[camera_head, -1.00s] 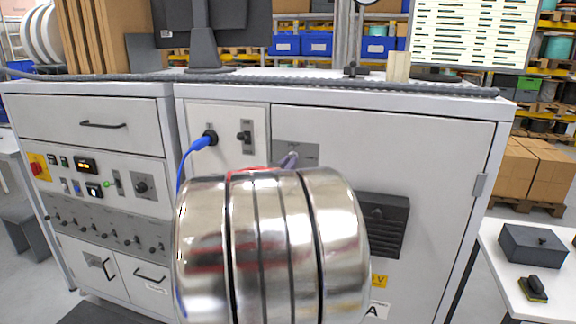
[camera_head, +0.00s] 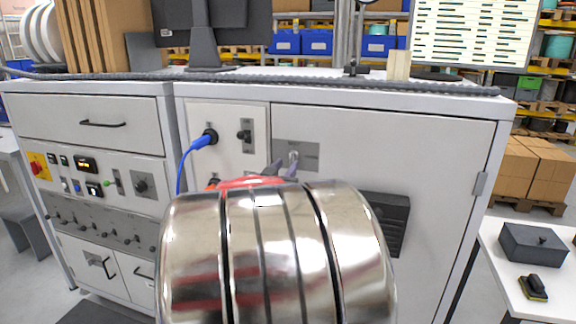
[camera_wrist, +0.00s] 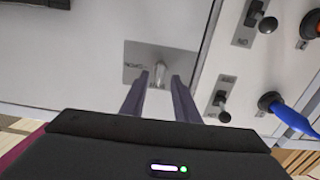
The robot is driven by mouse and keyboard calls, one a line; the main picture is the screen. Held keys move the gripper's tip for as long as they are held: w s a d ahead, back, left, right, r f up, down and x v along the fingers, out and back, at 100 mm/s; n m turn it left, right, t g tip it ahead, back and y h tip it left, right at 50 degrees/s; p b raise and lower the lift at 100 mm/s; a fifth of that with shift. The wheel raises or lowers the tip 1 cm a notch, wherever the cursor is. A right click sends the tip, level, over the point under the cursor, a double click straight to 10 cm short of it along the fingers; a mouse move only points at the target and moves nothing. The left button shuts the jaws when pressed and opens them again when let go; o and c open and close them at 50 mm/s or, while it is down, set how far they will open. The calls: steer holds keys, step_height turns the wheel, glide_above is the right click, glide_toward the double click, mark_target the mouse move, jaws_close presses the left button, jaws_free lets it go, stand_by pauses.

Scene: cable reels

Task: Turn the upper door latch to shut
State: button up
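The upper door latch (camera_head: 293,158) is a small light metal lever on a grey plate (camera_head: 312,150), near the upper left corner of the large cabinet door (camera_head: 400,150). In the wrist view, the latch (camera_wrist: 159,72) stands roughly upright in the picture on its plate (camera_wrist: 136,58). My gripper (camera_head: 284,168) is just in front of it. In the wrist view, my gripper (camera_wrist: 160,78) is open, with the dark fingers apart and the latch showing between their tips. I cannot tell whether either finger touches it. My shiny arm link hides the lower part of the door.
A blue cable plug (camera_head: 203,141) and a black switch (camera_head: 244,136) sit on the panel left of the door. A dark vent box (camera_head: 388,222) is lower right. A side table with a dark box (camera_head: 535,243) stands at the right.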

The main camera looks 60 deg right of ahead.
steer(key=s+a, duration=0.1)
steer(key=a, duration=0.9)
steer(key=shift+s+a, duration=0.2)
steer(key=shift+s, duration=0.15)
steer(key=shift+w, duration=0.1)
